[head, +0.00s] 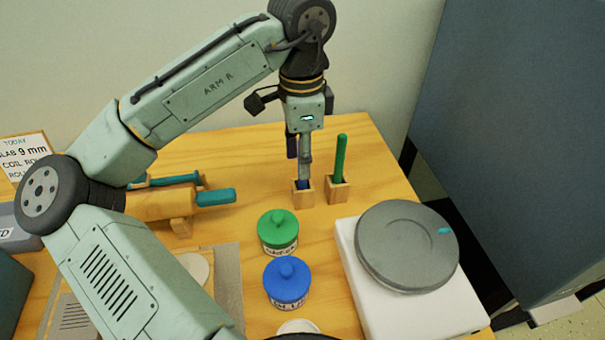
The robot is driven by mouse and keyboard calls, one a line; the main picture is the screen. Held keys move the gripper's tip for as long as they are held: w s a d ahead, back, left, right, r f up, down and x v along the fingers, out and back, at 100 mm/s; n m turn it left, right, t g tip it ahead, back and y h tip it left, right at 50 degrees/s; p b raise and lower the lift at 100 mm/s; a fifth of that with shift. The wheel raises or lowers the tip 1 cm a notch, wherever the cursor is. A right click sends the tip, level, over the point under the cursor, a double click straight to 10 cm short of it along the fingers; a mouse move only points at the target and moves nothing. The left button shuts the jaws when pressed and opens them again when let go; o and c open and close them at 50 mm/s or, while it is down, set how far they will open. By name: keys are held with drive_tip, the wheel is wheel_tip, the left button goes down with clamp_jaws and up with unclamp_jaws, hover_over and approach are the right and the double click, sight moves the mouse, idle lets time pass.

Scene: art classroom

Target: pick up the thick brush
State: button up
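Two small wooden holders stand side by side at the back of the table. The right holder (338,192) has an upright green handle (341,158) in it, leaning slightly right. The left holder (303,197) has a blue item (303,184) in it, mostly hidden by my gripper. My gripper (304,170) points straight down over the left holder, its tips at or just above the holder's opening. The fingers are seen nearly edge-on, so I cannot tell whether they are open or shut on the blue item. Which item is the thick brush is not clear.
A green-lidded jar (278,230) and a blue-lidded jar (287,283) stand in front of the holders. A grey wheel (407,245) on a white base (420,310) is at right. A dark cabinet (510,140) stands beyond the right edge.

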sight(302, 187)
wheel_tip(302, 187, down, 4)
drive_tip(key=shift+s+d+f, duration=0.1)
drive_tip(key=shift+c, duration=0.4)
clamp_jaws()
